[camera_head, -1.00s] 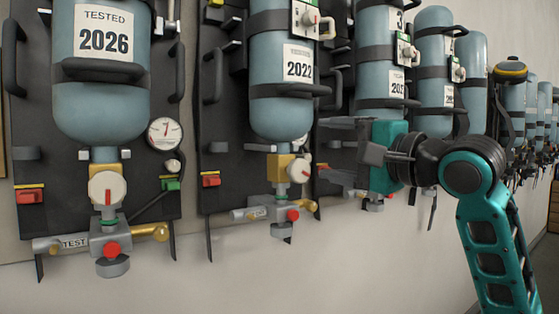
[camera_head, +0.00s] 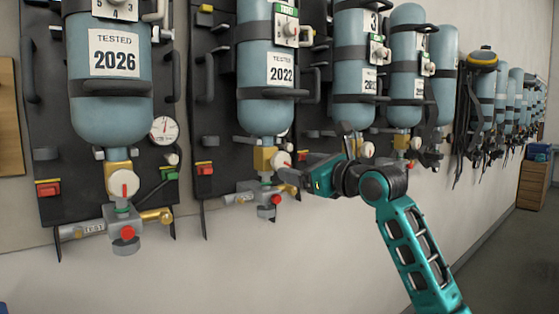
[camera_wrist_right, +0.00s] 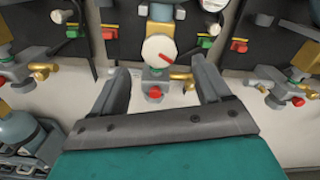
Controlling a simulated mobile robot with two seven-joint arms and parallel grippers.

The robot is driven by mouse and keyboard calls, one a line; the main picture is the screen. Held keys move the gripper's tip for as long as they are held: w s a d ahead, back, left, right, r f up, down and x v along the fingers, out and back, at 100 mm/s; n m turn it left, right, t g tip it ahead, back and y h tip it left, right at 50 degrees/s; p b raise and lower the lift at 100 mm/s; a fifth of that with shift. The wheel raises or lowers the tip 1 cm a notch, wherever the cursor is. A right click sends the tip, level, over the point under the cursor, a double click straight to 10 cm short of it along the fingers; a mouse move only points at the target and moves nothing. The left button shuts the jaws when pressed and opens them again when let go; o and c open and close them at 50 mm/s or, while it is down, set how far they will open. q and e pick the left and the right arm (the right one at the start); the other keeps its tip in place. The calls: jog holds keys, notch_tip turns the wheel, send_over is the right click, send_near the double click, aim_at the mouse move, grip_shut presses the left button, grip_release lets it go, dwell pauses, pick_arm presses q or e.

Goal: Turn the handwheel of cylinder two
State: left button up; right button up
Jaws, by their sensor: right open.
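The second cylinder from the left (camera_head: 266,110), blue with a label reading 2022, hangs on a dark wall panel in the head view. Its white round handwheel (camera_head: 281,159) sits below it beside a brass valve block. My right gripper (camera_head: 292,173) is open at this handwheel, coming from the right. My left gripper is not in view.
The cylinder labelled 2026 (camera_head: 110,95) hangs at the left with its own handwheel (camera_head: 124,184). More cylinders continue to the right along the wall. Brass fittings and a red knob (camera_head: 276,199) sit just below the right gripper. The wall beneath is bare.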

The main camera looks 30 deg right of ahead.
aim_at(284, 163)
jog(key=w, duration=0.5)
jog(key=w+p, duration=0.1)
jog(key=w, duration=0.1)
jog(key=shift+w+a, duration=0.35)
jog(key=shift+c, duration=0.2)
jog(key=c, duration=1)
